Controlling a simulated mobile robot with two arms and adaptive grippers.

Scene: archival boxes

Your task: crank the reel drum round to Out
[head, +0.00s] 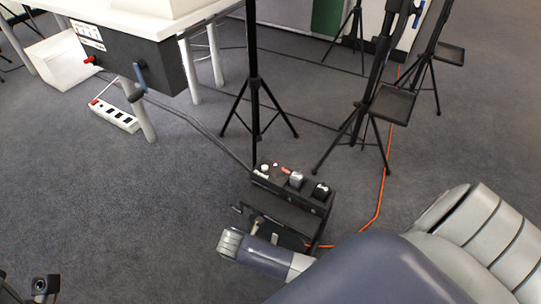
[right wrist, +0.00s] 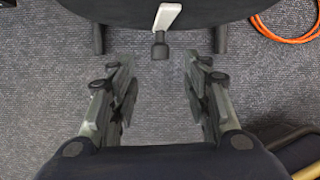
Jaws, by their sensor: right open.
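In the right wrist view, a dark rounded body, which looks like the reel drum (right wrist: 115,14), fills the top edge. A pale crank arm (right wrist: 168,16) with a black knob (right wrist: 159,47) hangs from it. My right gripper (right wrist: 160,97) is open and empty, its fingers to either side below the knob and apart from it. In the head view, a black unit (head: 289,213) with knobs on top stands beside my right arm, which hides part of it. The right fingers are hidden there. No "Out" mark is readable. A dark piece of my left gripper (head: 45,286) shows at the bottom left.
An orange cable (head: 378,205) runs along the floor from the unit; it also shows in the right wrist view (right wrist: 285,32). Black tripod stands (head: 255,100) are behind. A white table (head: 150,15) with a black box and blue lever is at upper left.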

